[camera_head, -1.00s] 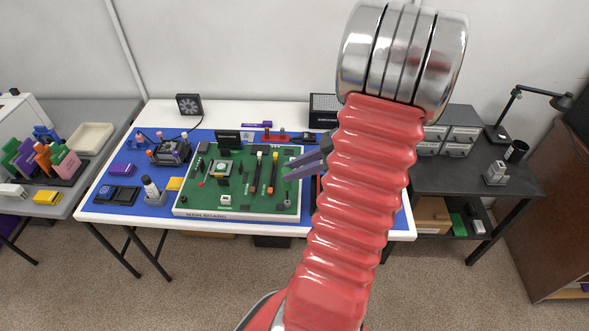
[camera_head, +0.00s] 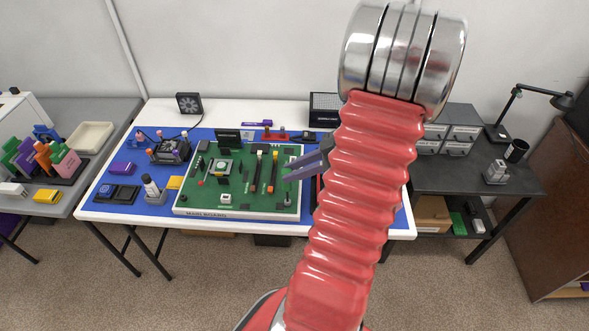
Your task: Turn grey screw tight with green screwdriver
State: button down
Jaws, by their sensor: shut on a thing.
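My gripper (camera_head: 290,175) shows purple-grey fingers to the left of my red arm, over the right part of the green main board (camera_head: 255,203). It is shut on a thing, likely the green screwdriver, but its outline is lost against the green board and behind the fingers. A small grey piece (camera_head: 287,201) stands at the board's front right corner, below the fingertips in the picture; it may be the grey screw, too small to be sure. Whether the screwdriver's tip touches a screw cannot be told.
Black, orange and yellow upright parts (camera_head: 273,172) stand on the board left of my gripper. My arm hides the table's right part.

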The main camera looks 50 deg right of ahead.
jog(key=shift+f, duration=0.7)
jog(key=c, duration=1.4)
grip_release()
jog(key=shift+c, duration=0.2)
jog(key=shift+v, duration=2.45)
jog(key=shift+d, duration=0.1)
jog(key=v, duration=1.3)
jog(key=shift+s+d, duration=0.15)
jog(key=shift+s, duration=0.2)
jog(key=shift+r, duration=0.15)
